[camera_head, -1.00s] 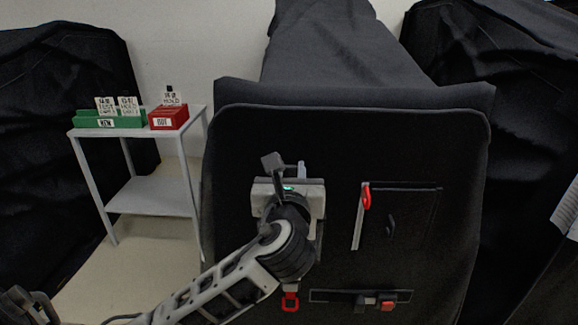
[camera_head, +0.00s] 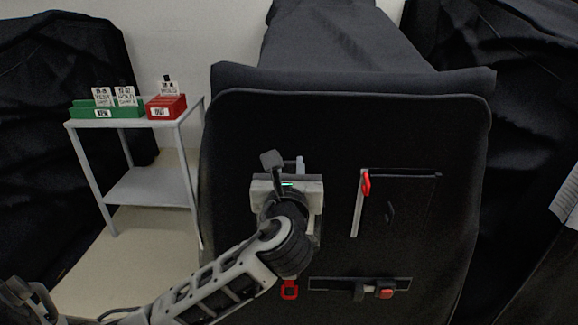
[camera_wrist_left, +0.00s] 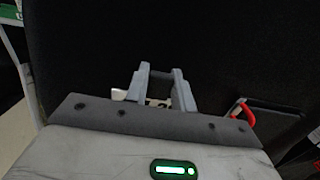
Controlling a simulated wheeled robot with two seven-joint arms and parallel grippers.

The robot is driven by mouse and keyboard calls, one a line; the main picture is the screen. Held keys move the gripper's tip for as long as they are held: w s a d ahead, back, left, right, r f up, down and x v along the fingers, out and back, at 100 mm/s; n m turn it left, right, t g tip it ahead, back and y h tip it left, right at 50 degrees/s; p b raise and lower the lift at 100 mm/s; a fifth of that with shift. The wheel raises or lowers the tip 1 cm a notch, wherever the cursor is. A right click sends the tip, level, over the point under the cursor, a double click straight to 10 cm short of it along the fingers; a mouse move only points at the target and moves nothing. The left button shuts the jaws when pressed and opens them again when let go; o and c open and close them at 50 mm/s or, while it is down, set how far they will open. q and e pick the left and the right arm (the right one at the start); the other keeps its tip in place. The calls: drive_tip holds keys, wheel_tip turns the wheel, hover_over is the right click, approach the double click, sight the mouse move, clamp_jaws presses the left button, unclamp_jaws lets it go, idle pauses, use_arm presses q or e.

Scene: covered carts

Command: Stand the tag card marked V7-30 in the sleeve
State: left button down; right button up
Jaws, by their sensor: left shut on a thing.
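My left gripper (camera_wrist_left: 161,88) is in front of the black covered cart panel (camera_head: 340,130). It is shut on a small whitish piece with dark marks (camera_wrist_left: 155,102), apparently a tag card, mostly hidden by the fingers and gripper body. Its marking cannot be read. Another small pale piece (camera_wrist_left: 118,94) shows left of the fingers. In the head view my wrist and hand cover the spot in front of the gripper. I cannot make out the sleeve, nor whether the card touches it. My right gripper is not in view.
A grey stand (camera_head: 150,187) at the left holds a green holder (camera_head: 80,111) with two cards and a red holder (camera_head: 180,107) with one. The panel has a red-handled latch (camera_head: 366,184), a lower slot with a red block (camera_head: 385,293) and a red loop (camera_head: 290,289).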

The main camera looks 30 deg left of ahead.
use_arm(q)
drive_tip(key=shift+f+b, duration=0.35)
drive_tip(key=shift+f, duration=0.6)
drive_tip(key=c, duration=1.1)
unclamp_jaws()
drive_tip(key=b+v, duration=0.1)
drive_tip(key=v, duration=1.5)
drive_tip(key=shift+w, duration=0.1)
